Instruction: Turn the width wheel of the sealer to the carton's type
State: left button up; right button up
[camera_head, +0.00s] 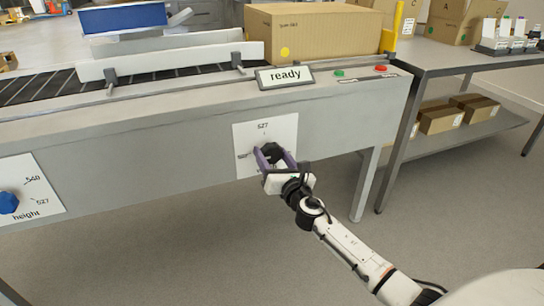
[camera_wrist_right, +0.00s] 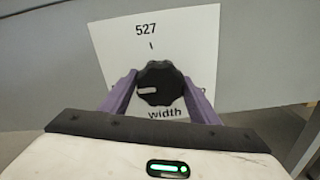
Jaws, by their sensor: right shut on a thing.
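The width wheel (camera_head: 271,151) is a black knob on a white panel (camera_head: 247,137) on the sealer's front. In the right wrist view the wheel (camera_wrist_right: 161,83) has a white pointer mark aimed left, with "527" printed above and "width" below. Other marks beside the wheel are mostly hidden by my fingers. My right gripper (camera_head: 272,158) has its purple fingers on either side of the wheel, shut on it. A brown carton (camera_head: 335,38) with a yellow dot sits on top of the sealer; its small printed type is hard to read. My left gripper is out of view.
A blue height wheel (camera_head: 8,203) sits on another panel at left, with "540" and "527". A sign (camera_head: 285,77) reads "ready", near green (camera_head: 339,73) and red (camera_head: 381,69) buttons. A table (camera_head: 460,58) with cartons below stands at right. The floor in front is clear.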

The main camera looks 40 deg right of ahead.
jog(key=shift+m, duration=0.9)
jog(key=shift+m+b, duration=0.3)
jog(key=shift+m, duration=0.7)
jog(key=m, duration=0.9)
jog(key=m+p, duration=0.1)
jog(key=m, duration=0.2)
jog(key=shift+m, duration=0.4)
jog(key=m+p, duration=0.1)
jog(key=m, duration=0.1)
jog(key=shift+m, duration=0.3)
jog(key=shift+m+p, duration=0.3)
jog(key=shift+m, duration=0.6)
jog(key=m+p, duration=0.3)
jog(key=m, duration=0.3)
jog(key=m+p, duration=0.2)
jog(key=m, duration=0.3)
jog(key=shift+m, duration=0.4)
jog(key=m+p, duration=0.1)
jog(key=m, duration=0.4)
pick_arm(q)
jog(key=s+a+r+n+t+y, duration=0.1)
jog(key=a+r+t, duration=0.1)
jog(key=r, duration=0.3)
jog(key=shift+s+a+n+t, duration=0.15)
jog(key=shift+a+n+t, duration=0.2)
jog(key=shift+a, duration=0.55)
pick_arm(e)
jog(key=shift+m, duration=2.3)
